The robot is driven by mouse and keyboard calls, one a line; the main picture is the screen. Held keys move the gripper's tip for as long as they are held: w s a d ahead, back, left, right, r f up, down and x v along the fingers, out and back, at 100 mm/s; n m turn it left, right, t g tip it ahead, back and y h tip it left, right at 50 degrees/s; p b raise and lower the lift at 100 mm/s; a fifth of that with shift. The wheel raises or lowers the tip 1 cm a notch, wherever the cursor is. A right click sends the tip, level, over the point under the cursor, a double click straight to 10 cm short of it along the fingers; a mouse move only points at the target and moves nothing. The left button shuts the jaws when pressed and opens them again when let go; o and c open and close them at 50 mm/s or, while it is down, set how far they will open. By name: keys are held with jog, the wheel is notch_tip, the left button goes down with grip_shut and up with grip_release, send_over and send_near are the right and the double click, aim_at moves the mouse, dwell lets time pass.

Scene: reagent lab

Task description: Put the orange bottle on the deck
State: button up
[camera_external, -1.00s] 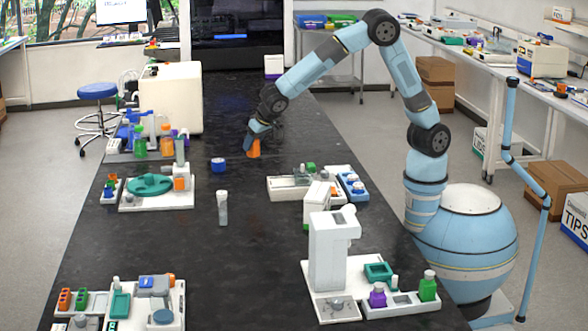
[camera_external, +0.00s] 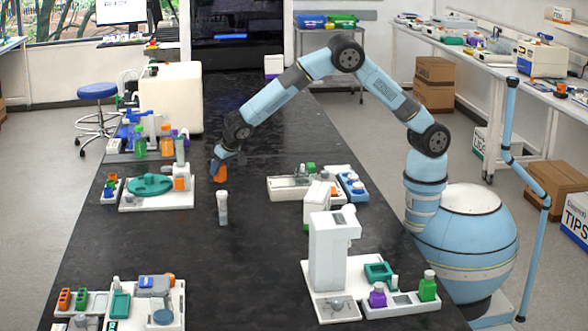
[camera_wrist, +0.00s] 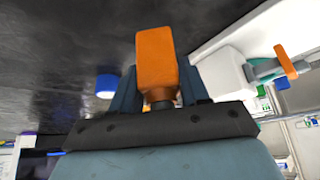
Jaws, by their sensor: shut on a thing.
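The orange bottle (camera_external: 219,174) is held in my gripper (camera_external: 222,160), above the black bench. In the wrist view the orange bottle (camera_wrist: 156,62) sits between the two fingers of my gripper (camera_wrist: 158,92), its dark neck toward the palm. I cannot tell for sure which surface is the deck. A white platform (camera_external: 130,203) with a teal round piece stands left of my gripper, apart from the bottle.
A blue-topped piece (camera_wrist: 106,86) shows beside a finger in the wrist view. A white-capped tube (camera_external: 223,208) stands nearer the camera. White stations with a tall white device (camera_external: 328,250) stand to the right. Bare bench lies around the tube.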

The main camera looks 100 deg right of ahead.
aim_at(219, 175)
jog(key=shift+w+f, duration=0.1)
jog(key=shift+f, duration=1.6)
jog(key=o, duration=1.1)
